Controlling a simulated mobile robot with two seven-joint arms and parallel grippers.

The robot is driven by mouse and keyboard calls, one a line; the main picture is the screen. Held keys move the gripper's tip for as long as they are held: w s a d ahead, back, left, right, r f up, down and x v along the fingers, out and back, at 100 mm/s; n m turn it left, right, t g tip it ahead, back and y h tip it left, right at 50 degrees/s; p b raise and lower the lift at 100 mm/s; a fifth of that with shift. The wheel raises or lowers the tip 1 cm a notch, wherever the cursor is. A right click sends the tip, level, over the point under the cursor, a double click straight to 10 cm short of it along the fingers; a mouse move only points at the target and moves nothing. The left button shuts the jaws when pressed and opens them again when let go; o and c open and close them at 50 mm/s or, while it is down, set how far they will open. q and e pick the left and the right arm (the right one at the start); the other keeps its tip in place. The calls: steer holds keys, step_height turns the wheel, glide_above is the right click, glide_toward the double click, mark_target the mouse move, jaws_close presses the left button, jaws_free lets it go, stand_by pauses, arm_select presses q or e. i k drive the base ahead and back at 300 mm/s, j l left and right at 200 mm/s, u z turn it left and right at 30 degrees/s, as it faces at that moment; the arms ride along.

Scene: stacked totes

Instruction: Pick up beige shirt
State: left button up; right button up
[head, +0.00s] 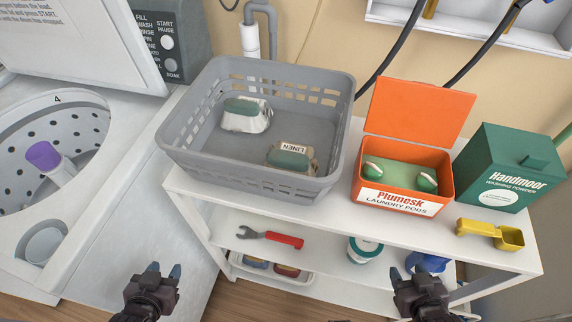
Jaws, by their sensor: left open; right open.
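A grey laundry basket (178,150) stands on the top of a white shelf. Inside it, at the near right, lies a small folded beige bundle (307,167) with a green patch and a tag reading "LINEN"; it looks like the beige shirt. A paler, whitish bundle (262,119), also with a green patch, lies farther back and left in the basket. My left gripper (164,271) is open and empty in front of the washer, low and left of the basket. My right gripper (407,272) is open and empty in front of the shelf, to the lower right of the basket.
An orange laundry pods box (402,201) with its lid up stands right of the basket. Beyond it are a green washing powder box (505,165) and a yellow scoop (490,234). A red-handled wrench (283,240) lies on the lower shelf. An open washer (110,185) stands left.

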mark_target(292, 157)
steer(key=k+j+u, duration=0.55)
steer(key=k+j, duration=0.2)
